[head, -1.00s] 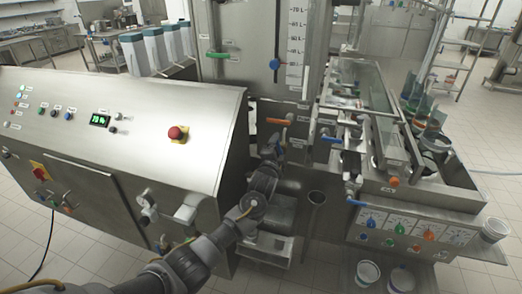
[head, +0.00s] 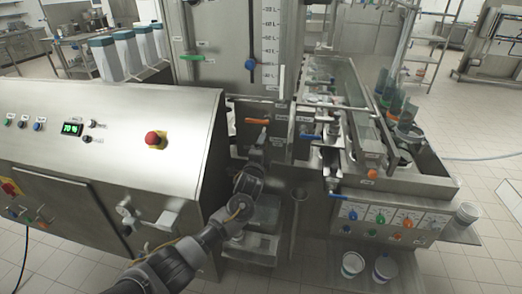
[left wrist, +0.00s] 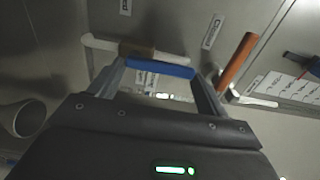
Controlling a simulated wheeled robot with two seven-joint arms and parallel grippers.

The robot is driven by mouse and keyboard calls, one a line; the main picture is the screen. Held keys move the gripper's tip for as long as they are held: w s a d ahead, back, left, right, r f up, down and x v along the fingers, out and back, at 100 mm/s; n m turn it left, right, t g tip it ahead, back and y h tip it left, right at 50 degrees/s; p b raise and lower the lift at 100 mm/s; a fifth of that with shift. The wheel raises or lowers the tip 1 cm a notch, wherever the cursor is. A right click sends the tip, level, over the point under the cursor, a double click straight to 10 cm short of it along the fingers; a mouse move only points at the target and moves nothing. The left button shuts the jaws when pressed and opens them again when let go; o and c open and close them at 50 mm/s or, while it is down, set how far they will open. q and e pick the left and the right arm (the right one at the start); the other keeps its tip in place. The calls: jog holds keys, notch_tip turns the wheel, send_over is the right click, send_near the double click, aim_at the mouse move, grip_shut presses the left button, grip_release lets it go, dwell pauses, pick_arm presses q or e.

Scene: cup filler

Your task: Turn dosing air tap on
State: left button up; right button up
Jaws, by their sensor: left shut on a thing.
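In the left wrist view, a short blue handle (left wrist: 160,68) lies between the fingertips of my left gripper (left wrist: 158,76), and the gripper is shut on it. In the head view my left gripper (head: 257,150) is at the machine's front, just below an orange lever handle (head: 257,121); the blue handle is hidden there. The orange handle (left wrist: 238,60) also shows in the left wrist view, to the right of the gripper and apart from it. The labels are too blurred to tell which tap is the dosing air tap. My right gripper is out of view.
A sloped steel control cabinet (head: 110,120) with a red stop button (head: 155,140) stands close to the left of my arm. A blue lever (head: 310,137) sits to the right. In the left wrist view, a pale lever (left wrist: 100,42) runs behind the fingers.

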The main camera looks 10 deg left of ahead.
pick_arm(q)
jog(key=o, duration=1.4)
jog(key=shift+s, duration=0.1)
jog(key=s, duration=0.3)
jog(key=s+b, duration=0.1)
jog(key=s, duration=0.6)
jog(key=shift+s+a+b, duration=0.3)
jog(key=shift+a+b, duration=0.05)
jog(key=shift+b, duration=0.05)
